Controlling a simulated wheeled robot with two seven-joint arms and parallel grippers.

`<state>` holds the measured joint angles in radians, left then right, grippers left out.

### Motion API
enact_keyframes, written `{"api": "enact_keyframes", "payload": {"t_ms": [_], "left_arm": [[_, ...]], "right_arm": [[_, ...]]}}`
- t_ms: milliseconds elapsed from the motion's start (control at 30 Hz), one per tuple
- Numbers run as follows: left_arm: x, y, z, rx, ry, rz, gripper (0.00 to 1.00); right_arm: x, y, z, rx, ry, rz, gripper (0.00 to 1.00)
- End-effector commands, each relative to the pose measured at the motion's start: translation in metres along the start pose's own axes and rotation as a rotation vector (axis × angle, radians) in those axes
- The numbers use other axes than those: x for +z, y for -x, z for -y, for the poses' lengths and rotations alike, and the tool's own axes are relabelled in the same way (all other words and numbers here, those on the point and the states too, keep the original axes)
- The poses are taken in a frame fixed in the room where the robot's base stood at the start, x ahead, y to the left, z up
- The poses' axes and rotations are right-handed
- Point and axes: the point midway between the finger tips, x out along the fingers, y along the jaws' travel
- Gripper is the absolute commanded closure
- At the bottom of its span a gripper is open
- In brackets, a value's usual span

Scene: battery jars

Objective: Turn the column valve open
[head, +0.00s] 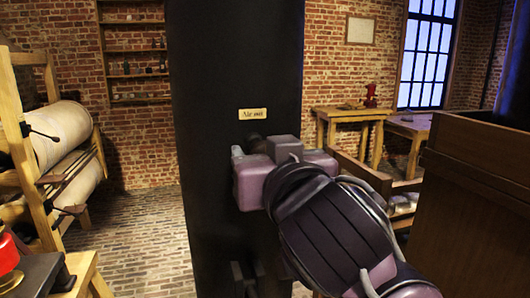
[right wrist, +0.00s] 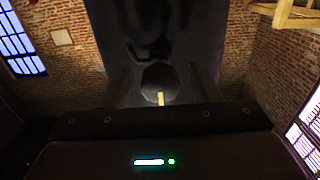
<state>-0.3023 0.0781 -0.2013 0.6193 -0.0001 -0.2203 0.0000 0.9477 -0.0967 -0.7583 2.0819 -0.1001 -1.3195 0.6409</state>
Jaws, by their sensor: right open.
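The black column (head: 225,70) stands upright in the middle of the head view and bears a small plate (head: 253,114) with writing that looks like "Air out". My right gripper (head: 265,165) is at the column's face just below that plate and hides what is behind it. In the right wrist view a dark round knob (right wrist: 160,76), seemingly the valve, with a pale yellow mark (right wrist: 161,98), sits between the open fingers of my right gripper (right wrist: 160,86). I cannot tell whether the fingers touch it. My left gripper is not in view.
A wooden rack with large pale rolls (head: 62,132) stands at the left. A red object (head: 8,255) is at the lower left. A brown wooden cabinet (head: 475,200) is close on the right. Wooden tables (head: 352,114) stand behind. Brick floor (head: 135,230) left of the column is clear.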

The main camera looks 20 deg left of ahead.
Motion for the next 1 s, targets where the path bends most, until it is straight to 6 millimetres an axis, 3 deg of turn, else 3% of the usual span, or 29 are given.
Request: {"api": "enact_keyframes", "payload": {"t_ms": [33, 367, 667, 1000], "left_arm": [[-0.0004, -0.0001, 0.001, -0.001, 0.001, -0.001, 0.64], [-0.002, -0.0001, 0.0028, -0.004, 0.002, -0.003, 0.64], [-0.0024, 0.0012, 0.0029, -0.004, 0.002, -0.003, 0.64], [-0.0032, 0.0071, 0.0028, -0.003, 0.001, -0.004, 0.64]], "right_arm": [[0.0001, 0.0001, 0.0, 0.0, 0.0, 0.0, 0.45], [0.0, 0.0003, 0.0, 0.0, 0.0, 0.0, 0.88], [-0.0004, 0.0004, -0.0001, 0.0, 0.036, 0.0, 0.88], [-0.0012, 0.0005, -0.0001, 0.0, 0.255, 0.0, 0.88]]}}
